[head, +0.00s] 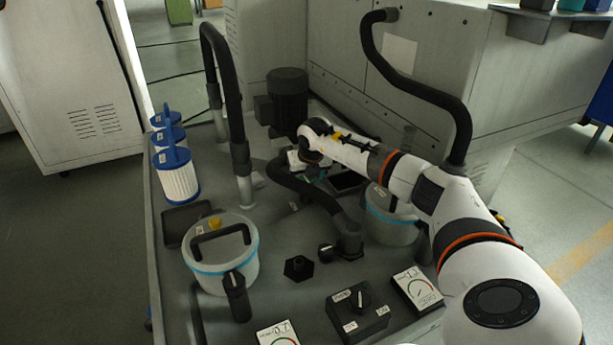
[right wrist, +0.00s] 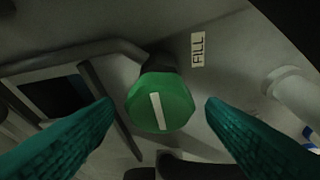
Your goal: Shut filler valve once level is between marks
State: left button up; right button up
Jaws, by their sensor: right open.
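In the right wrist view a green knob (right wrist: 160,102) with a white bar faces the camera. The bar is near upright in the picture, its top leaning slightly left. A label reading FILL (right wrist: 197,49) is on the grey surface beside it. My right gripper (right wrist: 159,104) is open, with one teal finger on each side of the knob and a visible gap to both. In the head view my right arm reaches in from the right, and its gripper end (head: 310,160) is by the dark motor; the knob is hidden there. I cannot make out a liquid level or marks. My left gripper is not in view.
Black hoses arch over the deck (head: 270,225) near my right arm. A lidded pot (head: 222,266) stands left and another (head: 388,229) stands under my arm. Blue-capped filters (head: 178,182) stand at the left edge. A switch box (head: 357,313) and a dial gauge (head: 418,290) are in front.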

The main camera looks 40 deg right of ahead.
jog(key=shift+r, duration=0.25)
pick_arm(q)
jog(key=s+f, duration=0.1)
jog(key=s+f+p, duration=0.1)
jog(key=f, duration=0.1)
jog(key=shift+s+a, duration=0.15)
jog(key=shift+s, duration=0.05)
pick_arm(e)
jog(key=v, duration=1.1)
jog(key=shift+s+r, duration=0.2)
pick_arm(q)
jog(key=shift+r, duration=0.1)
pick_arm(e)
jog(key=shift+a, duration=0.1)
